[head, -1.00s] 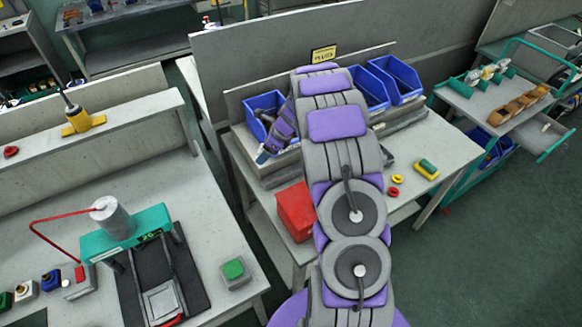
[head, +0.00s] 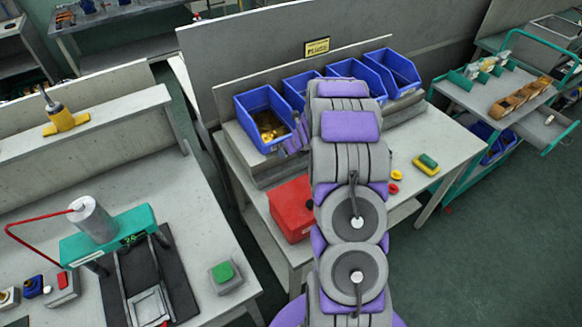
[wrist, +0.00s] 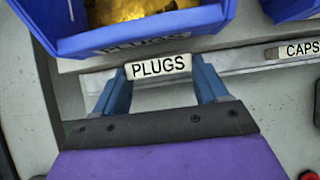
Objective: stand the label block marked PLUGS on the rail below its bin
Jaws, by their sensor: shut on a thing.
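The white label block marked PLUGS (wrist: 158,67) sits between the blue fingers of my gripper (wrist: 160,76), which is shut on it. Its lettering faces the wrist camera and reads upright, slightly tilted. Just above it is the blue bin (wrist: 190,22) with brass-coloured pieces and faint PLUGS lettering on its front. This bin is at the left end of the row in the head view (head: 249,139). The pale rail (wrist: 240,60) runs below the bins, behind the block; I cannot tell whether the block touches it. My arm hides the fingers in the head view.
A block marked CAPS (wrist: 296,50) stands on the rail to the right. A PLUGS sign (head: 317,46) is on the back panel. A red box (head: 292,209) stands at the bench front. A yellow-green block (head: 427,164) lies right of my arm.

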